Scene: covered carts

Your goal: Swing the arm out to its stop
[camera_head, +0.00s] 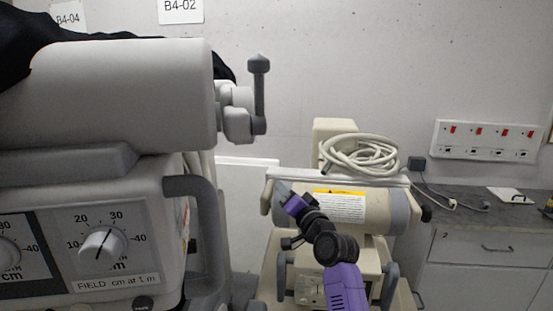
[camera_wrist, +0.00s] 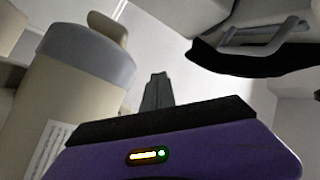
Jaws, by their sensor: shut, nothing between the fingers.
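I cannot tell for sure which part is the task's arm. A grey upright lever (camera_head: 259,95) with a knobbed top stands on the right end of the large grey cylinder of the left cart. A beige cylinder (camera_head: 375,210) with a grey end band lies across the right cart; it also shows large at left in the wrist view (camera_wrist: 80,85). My gripper (camera_head: 283,190) is in front of the left part of that cylinder. In the wrist view its fingers (camera_wrist: 155,92) are together and empty. Whether they touch the cylinder is not clear.
The left cart's dial panel (camera_head: 100,245) and grey side handle (camera_head: 205,225) stand close on the left. Coiled cable (camera_head: 360,155) lies on top of the right cart. A counter (camera_head: 480,215) and wall sockets (camera_head: 490,141) are at right. Black cloth (camera_wrist: 260,62) shows in the wrist view.

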